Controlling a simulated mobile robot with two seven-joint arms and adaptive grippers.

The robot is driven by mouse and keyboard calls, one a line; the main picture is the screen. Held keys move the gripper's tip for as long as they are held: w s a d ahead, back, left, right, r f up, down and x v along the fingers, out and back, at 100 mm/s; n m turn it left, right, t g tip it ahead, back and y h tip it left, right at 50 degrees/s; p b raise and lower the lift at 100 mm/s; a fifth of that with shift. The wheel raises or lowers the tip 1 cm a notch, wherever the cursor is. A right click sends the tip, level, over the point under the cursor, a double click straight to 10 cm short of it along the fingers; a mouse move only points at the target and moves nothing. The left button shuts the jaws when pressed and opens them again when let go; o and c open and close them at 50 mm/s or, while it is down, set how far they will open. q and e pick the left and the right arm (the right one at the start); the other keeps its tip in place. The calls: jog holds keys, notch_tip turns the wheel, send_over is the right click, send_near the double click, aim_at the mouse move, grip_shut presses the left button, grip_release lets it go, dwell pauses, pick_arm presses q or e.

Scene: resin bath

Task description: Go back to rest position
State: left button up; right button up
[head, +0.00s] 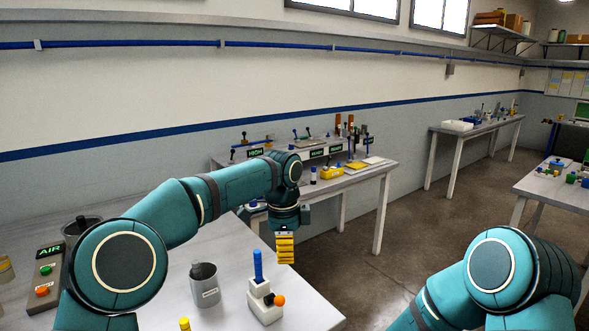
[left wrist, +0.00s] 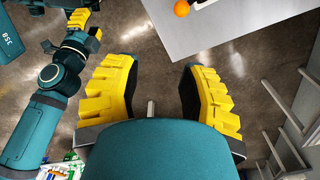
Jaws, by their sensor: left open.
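My left arm reaches in from the left in the head view, bent over the near bench (head: 165,275). My left gripper (head: 285,248) hangs down past the bench's back right edge with its yellow fingers pointing at the floor. In the left wrist view its two yellow fingers (left wrist: 162,78) stand wide apart with only bare floor between them. My right arm shows at the lower right of the head view, its gripper out of frame. In the left wrist view, what looks like my right gripper (left wrist: 80,20) shows yellow parts at the upper left, too partial to judge.
An AIR button box (head: 45,277) is at left. A cluttered bench (head: 370,172) stands behind. Open floor (head: 400,255) lies right of centre.

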pick_arm(q)
jog(key=s+d+f+n+h, duration=0.1)
jog(key=s+f+n+h, duration=0.2)
jog(key=f, duration=0.8)
jog(key=s+f+n, duration=0.3)
jog(key=s+f, duration=0.1)
jog(key=f, duration=0.8)
jog(key=s+a+f+n+t, duration=0.1)
jog(key=s+a+f+n, duration=0.3)
jog(key=s, duration=0.6)
jog(key=s+a+f+n+t, duration=0.1)
jog(key=s+a+f+n, duration=0.4)
jog(key=s+f+n, duration=0.4)
jog(key=shift+s+a+f+n, duration=0.2)
jog(key=shift+s+n, duration=0.2)
jog(key=shift+s, duration=0.05)
pick_arm(e)
jog(key=s+d+f+m+t, duration=0.1)
jog(key=s+d+f+m, duration=0.3)
jog(key=s, duration=0.3)
jog(key=shift+f+m, duration=0.3)
jog(key=shift+f, duration=0.25)
pick_arm(q)
jog(key=shift+h, duration=0.3)
